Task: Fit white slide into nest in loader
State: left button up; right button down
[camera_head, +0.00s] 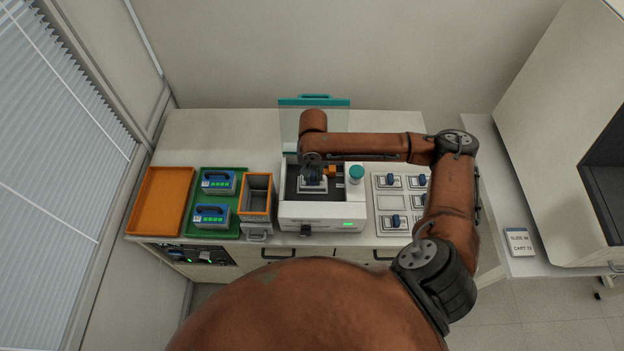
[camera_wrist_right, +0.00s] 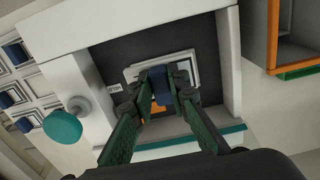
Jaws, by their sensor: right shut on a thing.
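The white slide (camera_head: 313,187) is a small pale plate with a dark blue grip. It is inside the open loader (camera_head: 322,212), over its dark bay floor; in the wrist view the slide (camera_wrist_right: 184,60) lies between the loader's white walls (camera_wrist_right: 229,58). My right gripper (camera_head: 313,172) reaches down into the loader; in the wrist view its green fingers (camera_wrist_right: 160,86) are shut on the slide's blue grip (camera_wrist_right: 159,92). An orange part (camera_head: 331,170) shows beside the slide. The nest is mostly hidden, and I cannot tell whether the slide is seated. My left gripper is out of view.
A white tray (camera_head: 379,207) with several blue-gripped slides lies right of the loader, near a teal knob (camera_head: 356,172). The loader's clear, teal-edged lid (camera_head: 314,102) stands raised behind. An orange-rimmed bin (camera_head: 257,180), a green tray (camera_head: 206,229) and an orange tray (camera_head: 160,202) lie left.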

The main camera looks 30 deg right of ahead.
aim_at(313, 172)
jog(key=shift+w+d+f, duration=0.2)
jog(key=shift+w+f, duration=0.25)
jog(key=shift+f, duration=0.1)
jog(key=shift+w+d+f, duration=0.2)
jog(key=shift+w+f, duration=0.2)
jog(key=shift+f, duration=0.15)
jog(key=shift+w+d+f, duration=0.15)
jog(key=shift+w+f, duration=0.05)
jog(key=shift+f, duration=0.05)
jog(key=shift+w+d+f, duration=0.15)
jog(key=shift+w+f, duration=0.15)
jog(key=shift+f, duration=0.1)
notch_tip(313, 172, down, 3)
jog(key=shift+p, duration=0.6)
jog(key=c, duration=1.8)
grip_release()
jog(key=shift+f, duration=0.15)
jog(key=shift+c, duration=0.2)
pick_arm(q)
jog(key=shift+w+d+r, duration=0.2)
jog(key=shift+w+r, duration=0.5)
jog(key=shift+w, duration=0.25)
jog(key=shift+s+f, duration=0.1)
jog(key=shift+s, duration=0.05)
